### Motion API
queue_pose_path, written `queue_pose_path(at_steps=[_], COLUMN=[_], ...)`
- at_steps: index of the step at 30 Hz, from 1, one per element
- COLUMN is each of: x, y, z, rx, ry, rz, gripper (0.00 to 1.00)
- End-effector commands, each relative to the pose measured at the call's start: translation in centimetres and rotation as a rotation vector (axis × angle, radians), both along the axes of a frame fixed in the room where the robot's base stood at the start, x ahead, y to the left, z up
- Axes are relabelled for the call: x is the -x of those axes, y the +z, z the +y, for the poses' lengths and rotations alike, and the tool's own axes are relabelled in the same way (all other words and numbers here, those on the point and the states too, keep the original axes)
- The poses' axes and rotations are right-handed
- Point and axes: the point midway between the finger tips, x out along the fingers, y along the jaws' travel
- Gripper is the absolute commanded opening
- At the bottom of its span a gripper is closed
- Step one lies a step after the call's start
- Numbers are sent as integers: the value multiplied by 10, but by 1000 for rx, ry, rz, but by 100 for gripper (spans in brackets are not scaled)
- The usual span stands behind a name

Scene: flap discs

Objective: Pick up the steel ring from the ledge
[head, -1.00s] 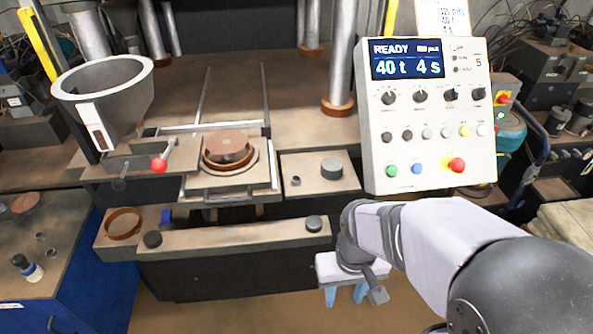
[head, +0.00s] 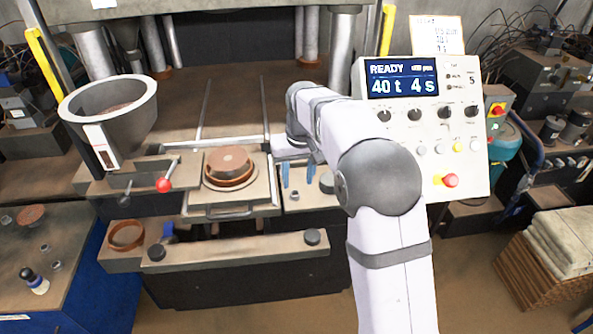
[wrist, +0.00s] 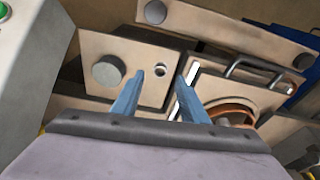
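The steel ring (wrist: 161,70) is a small grey ring lying on the brown ledge (wrist: 128,50), near its edge in the wrist view. In the head view the ring (head: 294,196) shows on the ledge (head: 305,206), just below my fingers. My gripper (wrist: 160,78) is open, with two blue fingers apart and nothing between them. In the wrist view the ring appears between and slightly beyond the fingertips. In the head view my gripper (head: 290,186) is over the ledge, pointing down. I cannot tell its exact height above the ring.
A dark round cylinder (wrist: 108,72) stands on the same ledge beside the ring. The drawer plate with a copper-brown mould ring (wrist: 230,112) and a bar handle (wrist: 262,72) lies to the right in the wrist view. The control panel (head: 425,130) stands close to my arm.

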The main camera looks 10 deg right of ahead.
Motion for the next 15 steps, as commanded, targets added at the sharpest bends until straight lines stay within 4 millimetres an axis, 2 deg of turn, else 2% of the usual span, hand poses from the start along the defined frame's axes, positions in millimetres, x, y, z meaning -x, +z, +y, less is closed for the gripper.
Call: queue_pose_path(at_steps=[8,15], x=[-8,-9], y=[2,-5], z=[3,3], rx=[-1,-1], ry=[3,3], rz=[-6,-6], gripper=[40,40])
